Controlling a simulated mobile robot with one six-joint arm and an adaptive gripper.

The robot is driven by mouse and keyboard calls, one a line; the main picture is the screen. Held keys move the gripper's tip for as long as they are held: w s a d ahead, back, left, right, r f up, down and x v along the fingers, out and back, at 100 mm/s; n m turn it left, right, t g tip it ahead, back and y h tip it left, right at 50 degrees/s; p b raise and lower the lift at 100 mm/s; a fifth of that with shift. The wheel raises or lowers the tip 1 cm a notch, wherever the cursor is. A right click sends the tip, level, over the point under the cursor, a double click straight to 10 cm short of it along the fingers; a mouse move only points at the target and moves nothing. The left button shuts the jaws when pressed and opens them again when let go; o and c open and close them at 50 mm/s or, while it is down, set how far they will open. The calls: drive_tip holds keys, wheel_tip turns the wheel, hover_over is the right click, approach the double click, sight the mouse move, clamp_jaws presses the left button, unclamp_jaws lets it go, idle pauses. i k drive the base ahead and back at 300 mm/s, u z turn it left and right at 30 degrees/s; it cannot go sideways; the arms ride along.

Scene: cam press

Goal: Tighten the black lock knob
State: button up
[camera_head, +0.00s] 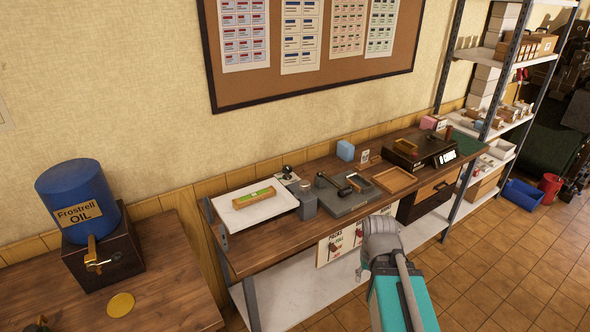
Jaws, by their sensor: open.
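A grey fixture plate (338,206) with black handle-like parts (356,182) on it lies on the wooden workbench (270,237). It looks like the cam press. A small black round knob (287,169) stands behind it to the left, on a small light base. I cannot tell which black part is the lock knob, or how tight it is. My arm rises from the bottom of the picture in front of the bench. My gripper cannot be made out.
A white tray (232,215) with a wooden block (254,202) and a grey container (307,199) stand left of the plate. A wooden tray (394,171) is to its right. A blue oil drum (76,192) stands on the left table. Tiled floor is open at lower right.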

sight(286, 170)
drive_tip(key=u, duration=0.1)
drive_tip(key=i, duration=0.95)
drive_tip(key=z, duration=0.05)
